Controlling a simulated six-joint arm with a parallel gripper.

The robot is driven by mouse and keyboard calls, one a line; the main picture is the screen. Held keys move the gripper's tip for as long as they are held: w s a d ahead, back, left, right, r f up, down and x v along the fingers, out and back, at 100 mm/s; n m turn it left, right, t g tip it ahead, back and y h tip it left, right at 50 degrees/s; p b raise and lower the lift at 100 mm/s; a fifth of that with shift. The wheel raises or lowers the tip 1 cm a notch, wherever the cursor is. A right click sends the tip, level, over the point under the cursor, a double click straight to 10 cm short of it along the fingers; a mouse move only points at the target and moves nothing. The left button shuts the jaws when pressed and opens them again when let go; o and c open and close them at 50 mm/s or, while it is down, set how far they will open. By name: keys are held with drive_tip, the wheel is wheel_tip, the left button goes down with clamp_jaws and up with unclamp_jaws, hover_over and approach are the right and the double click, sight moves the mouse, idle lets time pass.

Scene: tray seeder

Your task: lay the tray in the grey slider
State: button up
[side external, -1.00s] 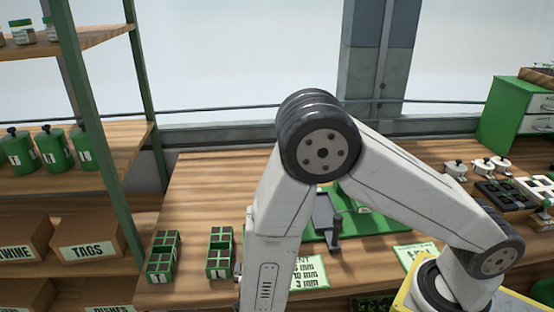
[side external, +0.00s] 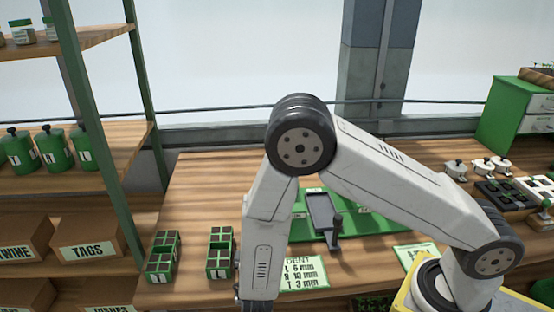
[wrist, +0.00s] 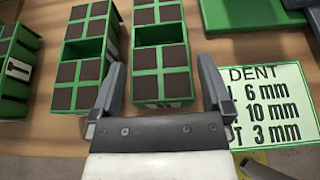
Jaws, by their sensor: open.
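Two green trays with brown square cells stand on the bench in the side view: a left tray (side external: 163,257) and a right tray (side external: 221,252). My arm hides the fingers in the side view. The grey slider (side external: 321,212) lies on a green base (side external: 365,224) and looks empty.
A dial card (side external: 303,273) lies right of the trays; it also shows in the wrist view (wrist: 268,105). A small dark handle (side external: 336,232) stands beside the slider. Shelving (side external: 115,150) rises at left. Bare bench (side external: 215,190) lies behind the trays.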

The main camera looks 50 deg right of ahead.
drive_tip(key=shift+x, duration=1.2)
drive_tip(key=c, duration=1.3)
drive_tip(key=shift+r, duration=0.1)
drive_tip(key=shift+r, duration=4.9)
drive_tip(key=shift+w+r, duration=0.1)
